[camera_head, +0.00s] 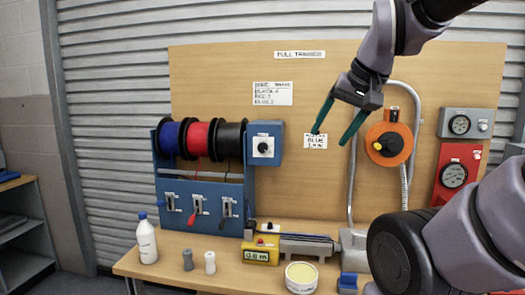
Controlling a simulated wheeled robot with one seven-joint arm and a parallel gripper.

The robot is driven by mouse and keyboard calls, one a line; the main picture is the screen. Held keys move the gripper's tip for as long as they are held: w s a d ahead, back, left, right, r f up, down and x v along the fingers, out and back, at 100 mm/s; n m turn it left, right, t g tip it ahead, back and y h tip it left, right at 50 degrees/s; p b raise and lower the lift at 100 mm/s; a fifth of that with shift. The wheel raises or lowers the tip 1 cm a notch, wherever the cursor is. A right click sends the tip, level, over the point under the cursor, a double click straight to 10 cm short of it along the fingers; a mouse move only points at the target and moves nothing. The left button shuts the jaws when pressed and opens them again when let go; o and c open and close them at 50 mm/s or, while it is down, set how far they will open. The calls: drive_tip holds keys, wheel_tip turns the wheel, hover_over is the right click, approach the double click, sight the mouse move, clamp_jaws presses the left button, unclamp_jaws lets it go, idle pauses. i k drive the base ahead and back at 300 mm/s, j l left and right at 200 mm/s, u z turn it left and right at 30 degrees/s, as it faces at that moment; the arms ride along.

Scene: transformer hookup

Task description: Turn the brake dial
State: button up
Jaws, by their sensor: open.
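A blue box (265,133) at the right end of the spool rack carries a white plate with a black knob (263,147); this looks like the brake dial. Small marks around the knob are too small to read. My gripper (330,138) hangs from the upper right with its green fingers apart and empty. It is to the right of the blue box, in front of the board, and touches nothing that I can see. Its distance from the board is hard to tell.
The rack holds blue (169,138), red (198,138) and black (229,139) spools above several levers. An orange wheel (389,144) and conduit stand right of my gripper. A white bottle (146,240), yellow meter (262,250) and round tin (301,278) stand on the bench.

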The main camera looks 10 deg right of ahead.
sight(262, 147)
drive_tip(key=k+l, duration=0.1)
drive_tip(key=l, duration=0.2)
drive_tip(key=k+l, duration=0.15)
drive_tip(key=l, duration=0.2)
drive_tip(key=k+l, duration=0.1)
drive_tip(key=l, duration=0.2)
drive_tip(key=k+l, duration=0.1)
drive_tip(key=l, duration=0.2)
